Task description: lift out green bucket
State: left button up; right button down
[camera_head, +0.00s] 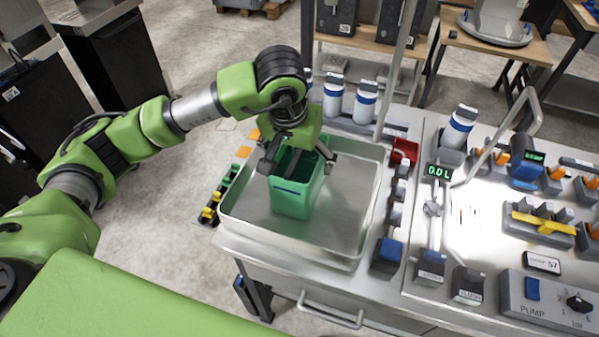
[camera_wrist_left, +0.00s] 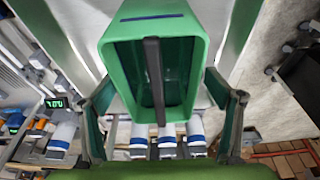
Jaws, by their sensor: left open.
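The green bucket (camera_head: 293,202) stands upright in a shallow steel basin (camera_head: 236,222) in the head view. It has a blue stripe on its side. My left gripper (camera_head: 298,164) is open above it, with a finger on either side near the rim. In the left wrist view the bucket (camera_wrist_left: 118,62) fills the middle, with a dark bar across its open top. The fingers of the left gripper (camera_wrist_left: 162,112) show to the left and right of it. Contact with the walls cannot be told. The right gripper is not in view.
White-and-blue bottles (camera_head: 364,103) stand behind the basin. A red bin (camera_head: 404,151) and a row of small dispensers lie to its right. A digital display (camera_head: 439,171) and a pump panel (camera_head: 547,300) stand further right. The basin floor right of the bucket is clear.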

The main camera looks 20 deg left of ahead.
pick_arm(q)
jog(key=p+x, duration=0.1)
jog(key=x, duration=0.2)
jog(key=shift+w+d+f+p, duration=0.1)
jog(key=shift+w+f+p, duration=0.15)
jog(key=shift+p, duration=0.15)
jog(key=shift+w+f, duration=0.15)
jog(key=shift+f, duration=0.25)
jog(key=shift+f+b, duration=0.25)
jog(key=shift+b, duration=0.4)
jog(key=c, duration=1.6)
jog(key=shift+w+r, duration=0.1)
jog(key=shift+r, duration=0.05)
jog(key=c, duration=0.4)
